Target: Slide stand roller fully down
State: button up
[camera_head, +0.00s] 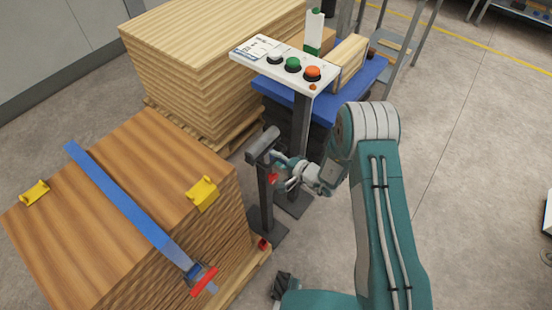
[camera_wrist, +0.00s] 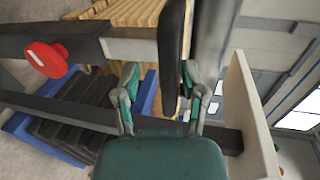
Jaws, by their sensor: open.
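The stand roller is a grey cylinder (camera_head: 262,143) on top of a dark upright post (camera_head: 266,205). A red knob (camera_head: 272,178) sits on the post's side below the roller. In the wrist view, the picture is turned: the roller (camera_wrist: 209,42) is at top right, its black bracket (camera_wrist: 172,45) beside it, and the red knob (camera_wrist: 47,58) at left. A lighter inner post section (camera_wrist: 130,46) shows between knob and bracket. My gripper (camera_wrist: 162,92) is open, its fingers spread either side of the bracket's end; contact cannot be told. In the head view my gripper (camera_head: 284,170) is right beside the stand.
A button panel (camera_head: 285,63) on its own post stands close behind my gripper. A stack of boards (camera_head: 215,60) and a blue platform (camera_head: 325,95) are behind. A wood stack with a blue strap (camera_head: 120,200) is left of the stand.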

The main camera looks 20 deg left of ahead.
jog(key=v, duration=1.1)
jog(key=shift+s+d, duration=0.2)
jog(key=shift+d, duration=0.1)
jog(key=s+d+r+n+g+h, duration=0.1)
jog(key=s+r+n+g, duration=0.3)
jog(key=r, duration=0.6)
jog(key=s+d+r+n+g+h, duration=0.1)
jog(key=s+r+n+g+h, duration=0.3)
jog(key=r, duration=0.7)
jog(key=s+d+r+m+t+h, duration=0.1)
jog(key=s+d+r+t+h, duration=0.3)
jog(key=d, duration=0.5)
jog(key=s+d+r+m+t+h, duration=0.2)
jog(key=s+d+r+h, duration=0.3)
jog(key=s+d+r, duration=0.4)
jog(key=shift+s+d+t, duration=0.2)
jog(key=shift+s+t, duration=0.55)
jog(key=shift+t, duration=0.15)
